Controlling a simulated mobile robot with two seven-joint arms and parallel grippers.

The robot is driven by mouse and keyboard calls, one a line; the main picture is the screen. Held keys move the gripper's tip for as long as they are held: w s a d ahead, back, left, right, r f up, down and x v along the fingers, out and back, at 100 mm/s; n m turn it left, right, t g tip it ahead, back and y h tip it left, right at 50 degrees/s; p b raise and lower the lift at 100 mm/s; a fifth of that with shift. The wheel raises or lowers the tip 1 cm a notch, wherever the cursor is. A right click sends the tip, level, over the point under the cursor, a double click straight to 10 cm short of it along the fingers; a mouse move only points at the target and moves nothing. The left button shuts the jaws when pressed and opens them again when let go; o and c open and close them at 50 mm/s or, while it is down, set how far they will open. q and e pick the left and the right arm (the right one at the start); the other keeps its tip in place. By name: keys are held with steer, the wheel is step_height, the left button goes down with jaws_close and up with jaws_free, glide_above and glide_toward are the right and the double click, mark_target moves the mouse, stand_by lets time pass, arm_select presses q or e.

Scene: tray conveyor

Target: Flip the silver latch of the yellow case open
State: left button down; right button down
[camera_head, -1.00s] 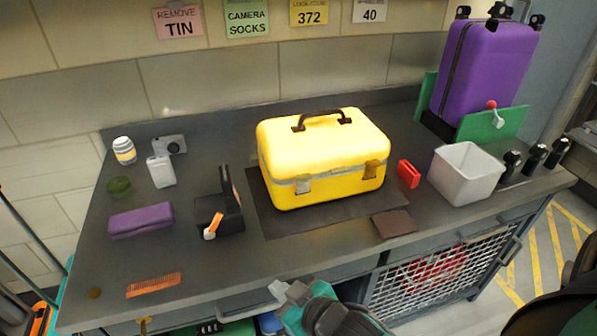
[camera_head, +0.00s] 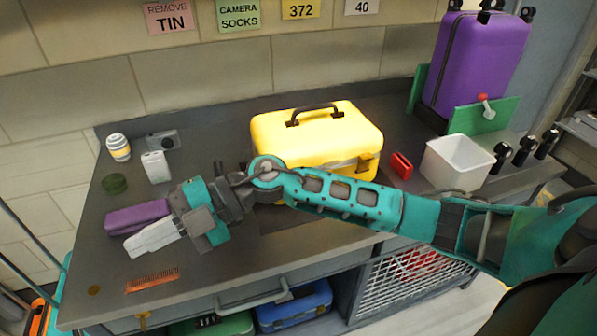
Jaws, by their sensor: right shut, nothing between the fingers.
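The yellow case (camera_head: 290,135) stands closed on the bench, its dark handle (camera_head: 314,112) on top. My right arm crosses in front of the case and hides most of its front face, including the silver latch. A brownish latch (camera_head: 366,163) shows at the right of the front. My right gripper (camera_head: 134,247) is shut and empty. It is well left of the case, over the bench in front of the purple case (camera_head: 138,217), pointing left. My left gripper is out of view.
An orange comb (camera_head: 152,282) lies below my right gripper. A white bin (camera_head: 455,162) and a red object (camera_head: 401,165) are right of the case. A white bottle (camera_head: 156,168), a jar (camera_head: 118,147) and a camera (camera_head: 163,140) stand at the back left.

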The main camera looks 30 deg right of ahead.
steer(key=w+d+f+n+g+h, duration=0.1)
steer(key=w+d+f+h, duration=0.15)
steer(key=d+h, duration=0.25)
steer(key=m+t+h, duration=0.1)
steer(key=m+h, duration=0.3)
steer(key=h, duration=0.8)
glide_toward(298, 163)
steer(key=s+a, duration=0.1)
steer(key=s, duration=0.1)
steer(key=shift+w+f+p, duration=0.1)
steer(key=shift+f+p, duration=0.35)
steer(key=shift+f, duration=0.05)
steer(key=shift+f, duration=0.1)
step_height(298, 163, down, 6)
steer(key=shift+w+d+r+b, duration=0.1)
steer(key=shift+w+r+b, duration=0.1)
steer(key=shift+b, duration=0.35)
steer(key=shift+d+f+b, duration=0.1)
steer(key=shift+f+b, duration=0.3)
steer(key=shift+f, duration=0.25)
steer(key=shift+f, duration=0.1)
